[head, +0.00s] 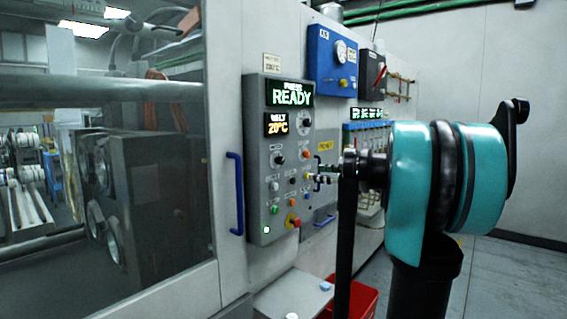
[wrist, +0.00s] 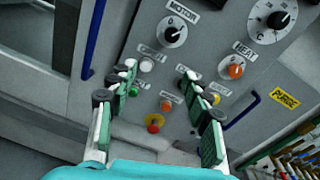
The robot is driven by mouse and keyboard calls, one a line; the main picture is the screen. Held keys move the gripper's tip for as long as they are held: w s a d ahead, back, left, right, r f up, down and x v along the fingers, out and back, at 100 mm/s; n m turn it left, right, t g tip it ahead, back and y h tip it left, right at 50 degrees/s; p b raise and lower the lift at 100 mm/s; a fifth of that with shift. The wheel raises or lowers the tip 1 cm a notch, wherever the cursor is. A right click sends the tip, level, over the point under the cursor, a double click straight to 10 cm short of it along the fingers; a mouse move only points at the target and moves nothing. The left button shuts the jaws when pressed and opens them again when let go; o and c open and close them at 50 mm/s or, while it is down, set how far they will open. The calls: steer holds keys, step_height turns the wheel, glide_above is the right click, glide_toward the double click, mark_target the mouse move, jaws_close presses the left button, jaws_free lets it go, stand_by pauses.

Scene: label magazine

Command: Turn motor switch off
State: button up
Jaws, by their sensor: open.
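The motor switch (wrist: 173,32) is a round black knob on a white disc under a MOTOR label, upper middle in the wrist view. In the head view the same black knob (head: 280,160) is at the left of the grey control panel (head: 257,190). Its exact pointer angle is too small to read. My gripper (wrist: 157,72) is open and empty, its green-padded fingers spread below the knob in the wrist view, not around it. In the head view my gripper (head: 322,178) is in front of the panel's right side, right of and lower than the knob.
Blue handles (head: 236,193) stick out beside the panel. The display (head: 290,96) reads READY. A red bin (head: 360,298) stands below.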

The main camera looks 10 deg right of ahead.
steer(key=d+r, duration=0.1)
steer(key=r, duration=0.1)
glide_toward(282, 161)
steer(key=shift+m, duration=0.4)
steer(key=x, duration=0.9)
steer(key=shift+w, duration=0.25)
steer(key=shift+a, duration=0.1)
jaws_close()
